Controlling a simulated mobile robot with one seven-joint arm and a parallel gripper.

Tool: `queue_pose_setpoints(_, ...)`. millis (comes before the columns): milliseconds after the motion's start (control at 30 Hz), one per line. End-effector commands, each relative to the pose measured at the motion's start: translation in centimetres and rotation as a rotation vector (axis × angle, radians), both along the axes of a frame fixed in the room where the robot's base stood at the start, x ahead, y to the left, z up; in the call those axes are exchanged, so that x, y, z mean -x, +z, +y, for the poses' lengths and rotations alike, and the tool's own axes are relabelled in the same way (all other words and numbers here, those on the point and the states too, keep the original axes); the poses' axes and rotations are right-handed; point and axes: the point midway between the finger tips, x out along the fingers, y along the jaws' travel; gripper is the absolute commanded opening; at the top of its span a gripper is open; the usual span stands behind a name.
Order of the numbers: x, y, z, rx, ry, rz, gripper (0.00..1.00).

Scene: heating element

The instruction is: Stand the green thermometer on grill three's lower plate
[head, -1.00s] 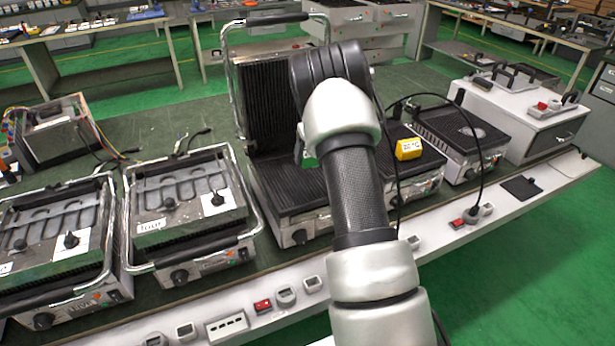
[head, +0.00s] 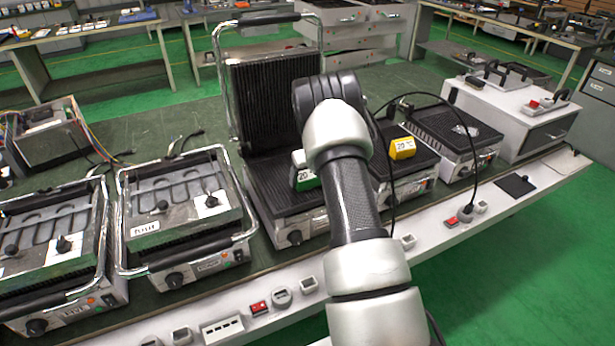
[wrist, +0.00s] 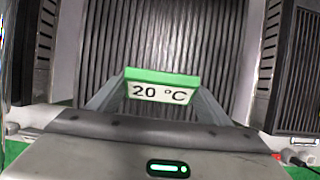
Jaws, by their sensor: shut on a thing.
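The green thermometer (head: 307,182), a small block with a white "20 °C" face, is held by my gripper (wrist: 157,96). In the wrist view the thermometer (wrist: 161,91) sits between the two grey fingers, with the ribbed plate (wrist: 160,40) behind it. In the head view it is over the dark ribbed lower plate (head: 268,188) of the open-lidded grill, third from the left. It looks upright and low over the plate; I cannot tell whether it touches. My arm hides most of the gripper in the head view.
The raised lid (head: 268,95) stands behind the plate. A yellow thermometer (head: 403,148) stands on the flat grill to the right, with a black cable near it. Two closed grills (head: 180,215) (head: 55,245) are to the left. A white box (head: 515,115) is far right.

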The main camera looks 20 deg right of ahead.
Motion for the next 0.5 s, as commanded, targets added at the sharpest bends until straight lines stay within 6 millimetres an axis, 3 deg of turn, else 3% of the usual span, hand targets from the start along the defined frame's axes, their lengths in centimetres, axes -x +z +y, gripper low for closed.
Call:
queue_pose_setpoints(33, 0.0, -0.09, 0.01, 0.0, 0.0, 0.0, 0.77)
queue_pose_setpoints(133, 0.01, -0.07, 0.01, 0.0, 0.0, 0.0, 0.9)
queue_pose_setpoints(500, 0.11, 0.59, 0.0, 0.0, 0.0, 0.0, 0.9)
